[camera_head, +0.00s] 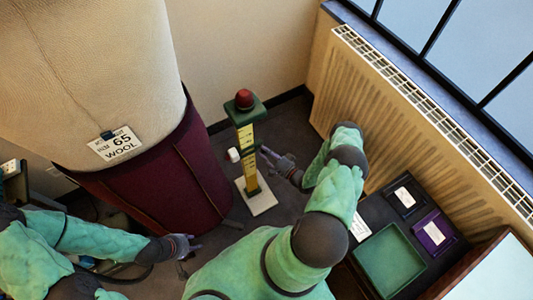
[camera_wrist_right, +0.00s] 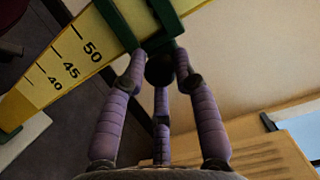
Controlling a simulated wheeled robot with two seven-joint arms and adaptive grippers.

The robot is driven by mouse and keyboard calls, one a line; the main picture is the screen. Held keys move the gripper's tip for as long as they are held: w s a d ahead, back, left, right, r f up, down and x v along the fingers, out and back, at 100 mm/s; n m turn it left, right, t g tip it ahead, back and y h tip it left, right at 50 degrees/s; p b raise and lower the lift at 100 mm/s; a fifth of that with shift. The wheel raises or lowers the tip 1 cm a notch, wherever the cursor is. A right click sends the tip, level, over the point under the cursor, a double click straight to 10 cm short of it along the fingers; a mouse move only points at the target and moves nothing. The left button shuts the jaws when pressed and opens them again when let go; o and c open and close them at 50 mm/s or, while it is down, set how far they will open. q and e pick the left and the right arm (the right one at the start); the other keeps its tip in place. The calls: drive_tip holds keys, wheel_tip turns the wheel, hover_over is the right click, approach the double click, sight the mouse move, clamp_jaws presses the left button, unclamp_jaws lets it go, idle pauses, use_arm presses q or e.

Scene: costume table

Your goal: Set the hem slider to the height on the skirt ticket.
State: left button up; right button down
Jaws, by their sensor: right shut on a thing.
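The skirt ticket (camera_head: 117,144) is pinned on the form above the maroon skirt (camera_head: 165,185) and reads 65, WOOL. The hem gauge has an upright yellow scale (camera_head: 248,172) on a white base (camera_head: 254,198). In the right wrist view the scale (camera_wrist_right: 72,62) shows 40, 45 and 50. The green slider (camera_wrist_right: 128,22) sits just past the 50 mark; its exact reading cannot be told. My right gripper (camera_wrist_right: 160,75) is shut on the slider's dark knob (camera_wrist_right: 160,66); it also shows in the head view (camera_head: 268,160). My left gripper (camera_head: 190,250) is open and empty beside the skirt.
A red ball (camera_head: 243,98) tops the gauge, and a small white piece (camera_head: 233,155) juts from its left side. A radiator (camera_head: 400,110) stands behind. A dark table at the right holds a green tray (camera_head: 388,260) and a purple box (camera_head: 434,233).

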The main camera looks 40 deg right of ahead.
wheel_tip(320, 180, up, 6)
drive_tip(key=p, duration=0.3)
idle(0.3)
drive_tip(key=shift+r+p, duration=0.4)
drive_tip(key=shift+r, duration=0.15)
drive_tip(key=c, duration=0.9)
unclamp_jaws()
drive_tip(key=s, duration=0.4)
drive_tip(key=s+d, duration=0.1)
drive_tip(key=s, duration=0.3)
drive_tip(key=s+d, duration=0.1)
drive_tip(key=s, duration=0.3)
drive_tip(key=shift+d, duration=0.1)
drive_tip(key=shift+w, duration=0.1)
